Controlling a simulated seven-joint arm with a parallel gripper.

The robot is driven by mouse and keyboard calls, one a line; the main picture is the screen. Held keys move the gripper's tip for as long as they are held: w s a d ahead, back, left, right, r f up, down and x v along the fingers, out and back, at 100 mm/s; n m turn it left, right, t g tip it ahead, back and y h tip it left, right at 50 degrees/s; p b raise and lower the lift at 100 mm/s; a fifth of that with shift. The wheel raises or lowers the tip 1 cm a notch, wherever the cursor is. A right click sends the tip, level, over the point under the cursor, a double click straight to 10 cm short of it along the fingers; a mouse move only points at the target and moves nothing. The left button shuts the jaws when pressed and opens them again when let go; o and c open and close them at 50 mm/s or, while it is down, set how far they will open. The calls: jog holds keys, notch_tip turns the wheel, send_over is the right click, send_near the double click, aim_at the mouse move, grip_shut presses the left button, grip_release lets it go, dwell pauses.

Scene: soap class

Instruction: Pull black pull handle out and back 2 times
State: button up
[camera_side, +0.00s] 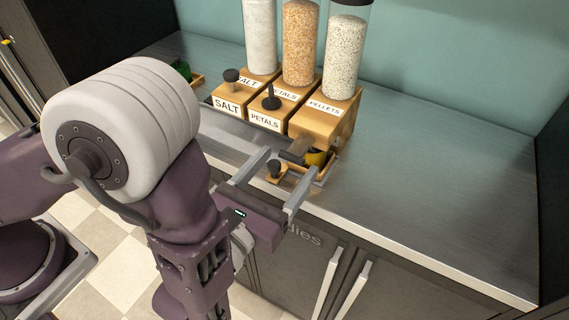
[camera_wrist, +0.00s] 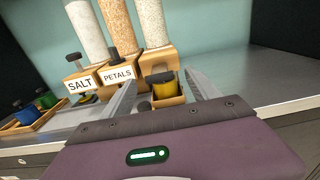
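Three wooden dispensers stand on the counter, with front labels reading SALT (camera_side: 227,104) and PETALS (camera_side: 265,120), and a top label reading PELLETS (camera_side: 323,106). A black pull handle (camera_side: 275,168) with a round head stands out in front of the pellets dispenser (camera_side: 322,127); it also shows in the wrist view (camera_wrist: 160,77). My gripper (camera_side: 279,171) is open, its two fingers on either side of this handle with gaps visible. In the wrist view the fingers (camera_wrist: 160,88) flank the handle and a yellow cup (camera_wrist: 165,91) beneath it. I cannot tell whether a finger touches the handle.
A wooden tray (camera_wrist: 166,102) holds the yellow cup below the pellets dispenser. Black handles also stand on the salt (camera_side: 231,75) and petals (camera_side: 271,102) dispensers. Another tray (camera_wrist: 34,127) with blue and green cups is at the left. The counter (camera_side: 440,190) is clear at the right.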

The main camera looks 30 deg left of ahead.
jog(key=shift+s, duration=0.1)
jog(key=s, duration=0.5)
notch_tip(320, 180, up, 7)
jog(key=shift+w, duration=0.1)
jog(key=shift+c, duration=0.4)
dwell(0.5)
